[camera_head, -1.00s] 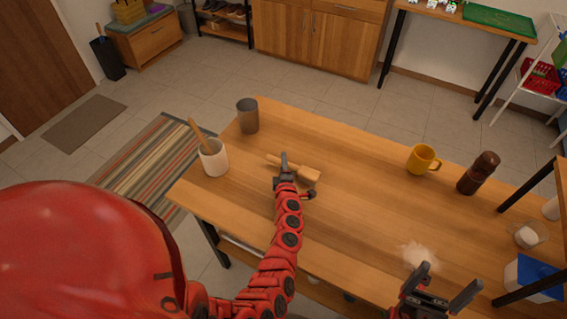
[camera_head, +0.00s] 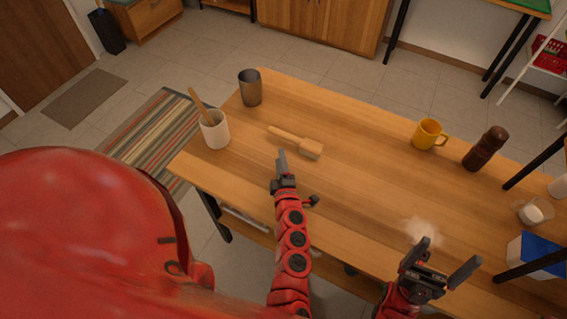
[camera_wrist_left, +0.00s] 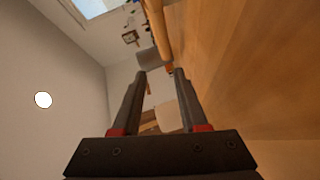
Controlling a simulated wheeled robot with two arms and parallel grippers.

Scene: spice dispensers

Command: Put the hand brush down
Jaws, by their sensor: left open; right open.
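The hand brush (camera_head: 311,149) lies on the wooden table (camera_head: 365,135), its wooden handle pointing left toward the cups. My left gripper (camera_head: 282,160) is open and empty just in front of the brush, apart from it. In the left wrist view, the fingers (camera_wrist_left: 160,72) are spread, and what looks like the brush's handle (camera_wrist_left: 157,28) shows beyond them. My right gripper (camera_head: 447,252) is open and empty over the table's front edge, near a patch of white powder (camera_head: 422,232).
A white cup (camera_head: 214,132) with a wooden utensil and a grey metal cup (camera_head: 250,88) stand at the left end. A yellow mug (camera_head: 428,134) and a dark brown mill (camera_head: 485,149) stand to the right. A glass with white contents (camera_head: 533,212) and a blue-topped box (camera_head: 533,255) are at far right.

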